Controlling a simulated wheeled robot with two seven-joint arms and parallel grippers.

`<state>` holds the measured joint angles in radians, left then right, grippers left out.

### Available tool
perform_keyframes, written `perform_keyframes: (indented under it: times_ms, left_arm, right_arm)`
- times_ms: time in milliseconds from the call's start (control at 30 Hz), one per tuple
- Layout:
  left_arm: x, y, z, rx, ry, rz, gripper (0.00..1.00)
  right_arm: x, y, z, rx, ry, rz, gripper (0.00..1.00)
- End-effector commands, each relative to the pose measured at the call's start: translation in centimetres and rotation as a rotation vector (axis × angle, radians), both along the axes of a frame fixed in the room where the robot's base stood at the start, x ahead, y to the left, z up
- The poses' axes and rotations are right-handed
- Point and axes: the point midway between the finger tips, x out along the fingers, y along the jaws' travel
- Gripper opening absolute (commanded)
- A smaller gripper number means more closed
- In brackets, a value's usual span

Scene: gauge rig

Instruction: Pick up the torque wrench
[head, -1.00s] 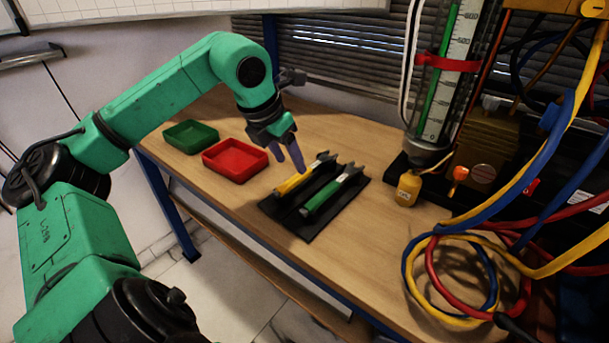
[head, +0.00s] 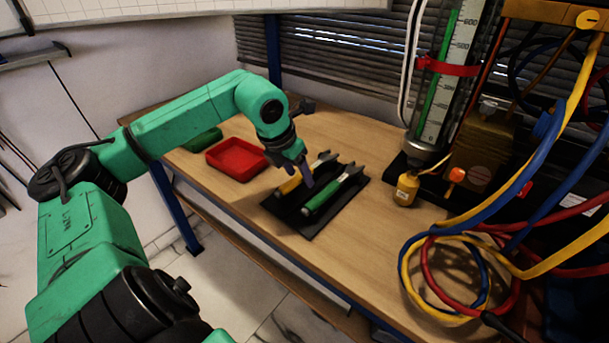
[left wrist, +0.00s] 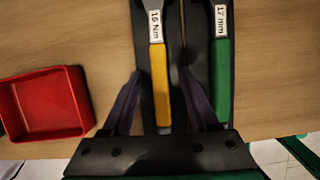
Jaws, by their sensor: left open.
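The torque wrench, with a yellow handle (head: 289,186) and a "16 Nm" label, lies on a black mat (head: 310,228). In the left wrist view its yellow handle (left wrist: 160,85) runs between my open fingers. A green-handled wrench (head: 322,196) marked "17 mm" lies beside it; it also shows in the left wrist view (left wrist: 222,85), just right of my right finger. My left gripper (head: 308,179) is open and empty over the yellow wrench, hiding part of it in the head view. Whether the fingers reach down beside the handle, I cannot tell. My right gripper is not in view.
A red tray (head: 237,158) and a green tray (head: 204,140) stand left of the mat. A yellow weight-like object (head: 406,190) and the gauge column (head: 445,90) stand to the right. Coiled hoses (head: 440,300) lie at the front right.

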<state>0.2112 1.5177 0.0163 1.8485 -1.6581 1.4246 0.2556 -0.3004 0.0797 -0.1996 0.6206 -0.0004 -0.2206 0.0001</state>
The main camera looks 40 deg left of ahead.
Motion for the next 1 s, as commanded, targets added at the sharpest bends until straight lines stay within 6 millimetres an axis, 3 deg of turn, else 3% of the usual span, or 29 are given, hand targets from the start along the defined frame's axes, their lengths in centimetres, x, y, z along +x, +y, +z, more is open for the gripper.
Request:
perform_keyframes:
  times_ms: [267,367,433,467,1000]
  left_arm:
    - [0.01,0.00,-0.05,0.000,0.000,0.000,0.60]
    - [0.01,0.00,-0.05,0.000,0.000,0.000,0.29]
    - [0.01,0.01,-0.04,0.000,-0.001,0.000,0.03]
    - [0.01,0.01,-0.04,0.000,-0.001,0.000,0.00]
    - [0.00,0.01,-0.03,0.000,-0.001,0.000,0.00]
  right_arm:
    - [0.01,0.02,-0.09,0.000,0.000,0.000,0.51]
    - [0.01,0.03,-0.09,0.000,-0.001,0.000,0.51]
    - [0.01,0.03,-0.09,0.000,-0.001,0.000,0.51]
    - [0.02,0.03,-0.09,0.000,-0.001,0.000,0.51]
    - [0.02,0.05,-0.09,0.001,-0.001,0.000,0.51]
